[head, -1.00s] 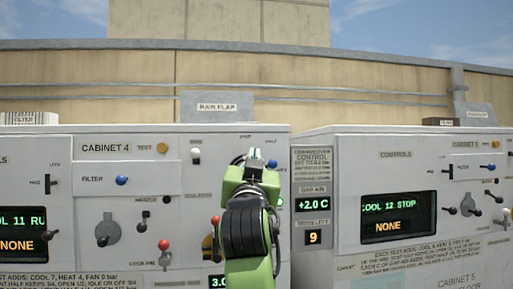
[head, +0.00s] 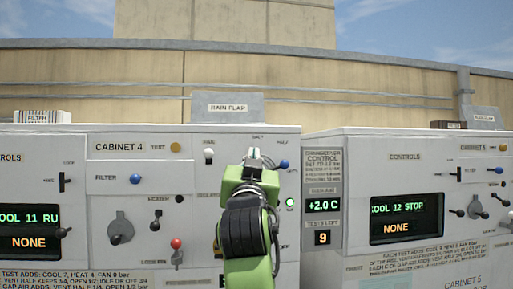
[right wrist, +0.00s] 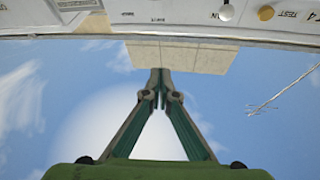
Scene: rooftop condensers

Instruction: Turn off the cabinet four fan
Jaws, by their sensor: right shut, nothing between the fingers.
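Cabinet 4 (head: 110,165) is a white panel left of centre in the head view. Its white-knobbed switch (head: 209,154) sits under a small label that seems to read FAN. A white knob, apparently the same one, shows inverted in the right wrist view (right wrist: 226,12), beside the yellow TEST knob (right wrist: 266,12). My right gripper (head: 253,155) is shut and empty, to the right of the white knob, in front of the panel's upper right. Its closed fingertips also show in the right wrist view (right wrist: 160,80), apart from the panel. My left gripper is not in view.
A blue lever (head: 283,164) is close right of my gripper. My right arm hides part of the panel. Cabinet 5 (head: 355,155) stands right.

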